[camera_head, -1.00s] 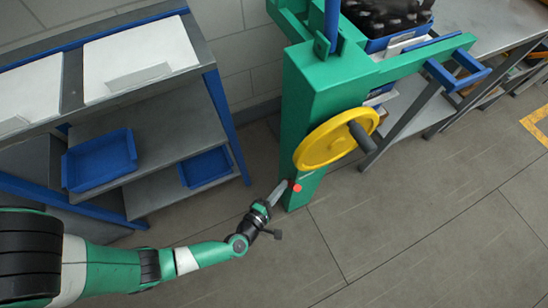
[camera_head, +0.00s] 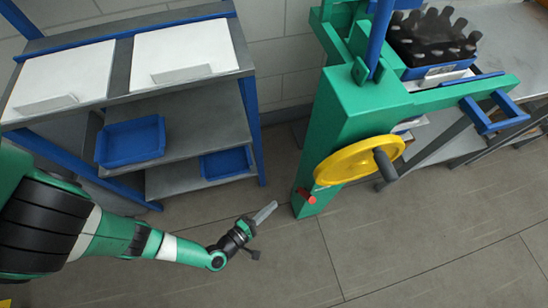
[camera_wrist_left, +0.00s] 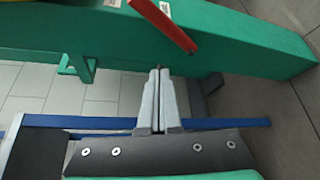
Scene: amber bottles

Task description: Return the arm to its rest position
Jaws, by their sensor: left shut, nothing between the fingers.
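My left gripper (camera_head: 264,212) is shut and empty. It hangs over the floor, a little left of the foot of the green column, and is apart from it. In the left wrist view my left gripper (camera_wrist_left: 158,74) shows its two grey fingers pressed together, pointing toward the green beam. My left arm (camera_head: 140,238) comes in from the left edge, stretched to the right. My right gripper is in neither view.
The green column (camera_head: 345,130) carries a yellow handwheel (camera_head: 358,160) and a red handle (camera_head: 306,195). A blue crate (camera_head: 437,72) of dark bottles stands behind it. A shelf unit with blue bins (camera_head: 130,142) stands at left. The floor (camera_head: 420,240) in front is clear.

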